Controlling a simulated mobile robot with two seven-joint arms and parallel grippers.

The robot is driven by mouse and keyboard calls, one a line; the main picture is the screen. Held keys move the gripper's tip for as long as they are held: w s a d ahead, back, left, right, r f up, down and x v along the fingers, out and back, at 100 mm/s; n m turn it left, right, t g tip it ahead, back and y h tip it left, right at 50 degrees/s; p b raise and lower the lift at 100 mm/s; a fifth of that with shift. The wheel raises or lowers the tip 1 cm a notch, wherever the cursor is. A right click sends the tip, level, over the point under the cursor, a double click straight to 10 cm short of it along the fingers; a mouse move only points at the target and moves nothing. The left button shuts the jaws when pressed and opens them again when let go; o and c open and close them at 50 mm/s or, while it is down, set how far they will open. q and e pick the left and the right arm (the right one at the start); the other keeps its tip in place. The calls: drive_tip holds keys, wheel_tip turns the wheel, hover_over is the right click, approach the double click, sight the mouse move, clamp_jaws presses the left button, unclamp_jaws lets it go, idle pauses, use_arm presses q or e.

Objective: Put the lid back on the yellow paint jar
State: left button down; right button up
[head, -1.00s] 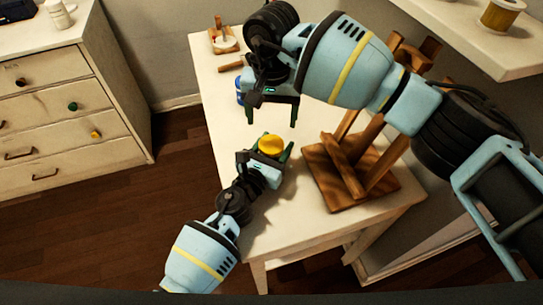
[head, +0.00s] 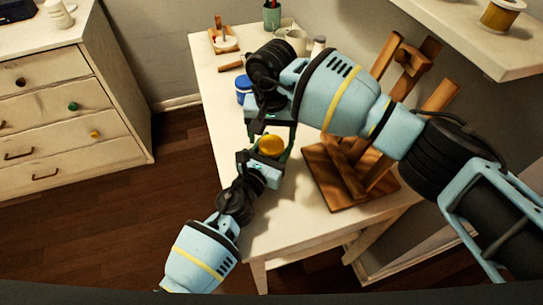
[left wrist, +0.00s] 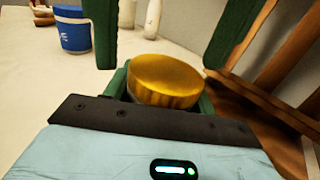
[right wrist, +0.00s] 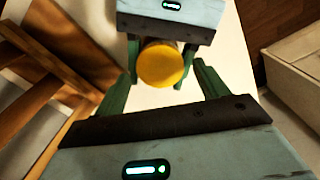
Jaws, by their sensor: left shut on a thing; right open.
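The lid's flat top faces up. It also shows in the head view (head: 271,145) and the right wrist view (right wrist: 160,65). My right gripper (right wrist: 163,78) is open. It comes from the far side, with its fingers pointing down toward the lid, one to each side. I cannot tell whether they touch it.
A blue jar (head: 243,88) stands behind my right gripper. A wooden easel (head: 345,180) stands on the right of the white table (head: 222,115). The near table corner is clear.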

drive_tip(key=shift+f, duration=0.75)
drive_tip(key=c, duration=1)
drive_tip(key=m, duration=1.3)
drive_tip(key=shift+m, duration=0.3)
drive_tip(key=o, duration=1.1)
drive_tip(key=shift+s, duration=0.1)
